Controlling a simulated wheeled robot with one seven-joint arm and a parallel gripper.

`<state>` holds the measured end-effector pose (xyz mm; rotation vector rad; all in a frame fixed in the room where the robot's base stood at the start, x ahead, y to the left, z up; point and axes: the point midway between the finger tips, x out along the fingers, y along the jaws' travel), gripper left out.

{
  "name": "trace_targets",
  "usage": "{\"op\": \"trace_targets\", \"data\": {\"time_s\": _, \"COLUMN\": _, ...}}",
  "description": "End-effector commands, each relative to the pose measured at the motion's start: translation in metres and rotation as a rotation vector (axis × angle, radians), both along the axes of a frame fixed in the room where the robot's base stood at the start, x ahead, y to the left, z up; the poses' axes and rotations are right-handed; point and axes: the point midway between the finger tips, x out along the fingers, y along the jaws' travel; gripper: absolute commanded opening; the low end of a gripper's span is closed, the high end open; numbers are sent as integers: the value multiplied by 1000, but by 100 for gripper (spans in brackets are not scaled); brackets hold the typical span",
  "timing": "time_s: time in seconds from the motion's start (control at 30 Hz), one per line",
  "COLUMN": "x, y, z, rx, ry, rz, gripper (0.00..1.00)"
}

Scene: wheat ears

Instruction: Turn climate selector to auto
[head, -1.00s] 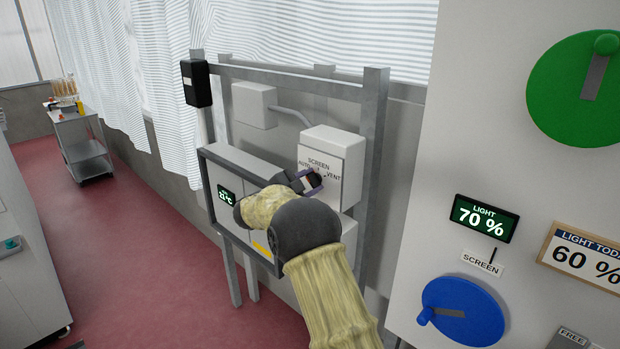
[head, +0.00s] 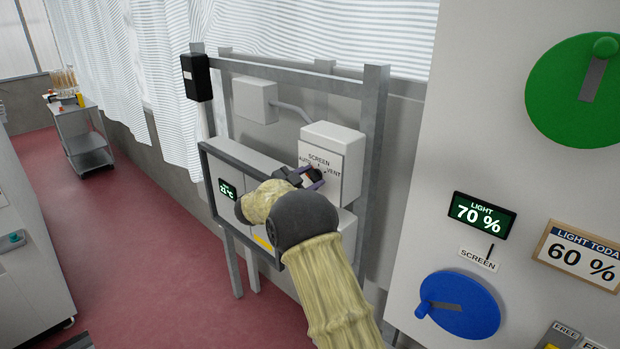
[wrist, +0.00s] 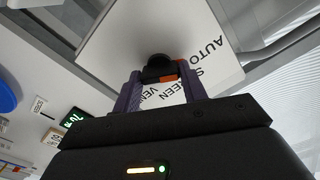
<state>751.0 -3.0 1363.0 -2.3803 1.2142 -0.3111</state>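The climate selector is on a white box (head: 333,150) on the grey frame, in the middle of the head view. Its face reads SCREEN, AUTO on the left and VENT on the right. My gripper (head: 306,178) is at the selector in front of this face and hides most of it. In the wrist view the dark knob (wrist: 157,68) with orange parts sits between the purple fingers of my gripper (wrist: 158,76). The fingers are apart, one on each side. I cannot tell whether both press on it. The knob's pointing direction is unclear.
A panel at the right carries a green dial (head: 575,90), a blue dial (head: 465,305) and a LIGHT 70 % display (head: 482,217). A lower cabinet shows a temperature display (head: 227,189). Grey posts (head: 372,150) flank the box. A trolley (head: 85,140) stands far left.

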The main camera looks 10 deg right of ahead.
Motion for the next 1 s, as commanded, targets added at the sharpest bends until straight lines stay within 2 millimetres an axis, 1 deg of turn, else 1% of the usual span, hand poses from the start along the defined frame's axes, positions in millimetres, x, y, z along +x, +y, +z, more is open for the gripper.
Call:
{"op": "trace_targets", "data": {"time_s": 0.03, "x": 0, "y": 1, "z": -4, "rx": 1, "ry": 7, "rz": 2, "gripper": 52}}
{"op": "trace_targets", "data": {"time_s": 0.1, "x": 0, "y": 1, "z": -3, "rx": 0, "ry": 5, "rz": 2, "gripper": 62}}
{"op": "trace_targets", "data": {"time_s": 0.37, "x": 0, "y": 0, "z": -1, "rx": 0, "ry": 0, "rz": 1, "gripper": 62}}
{"op": "trace_targets", "data": {"time_s": 0.53, "x": -5, "y": 8, "z": -2, "rx": 0, "ry": -1, "rz": 2, "gripper": 62}}
{"op": "trace_targets", "data": {"time_s": 0.67, "x": -16, "y": 23, "z": -4, "rx": 2, "ry": -3, "rz": 4, "gripper": 62}}
{"op": "trace_targets", "data": {"time_s": 1.0, "x": -56, "y": 78, "z": -5, "rx": 1, "ry": -2, "rz": 4, "gripper": 62}}
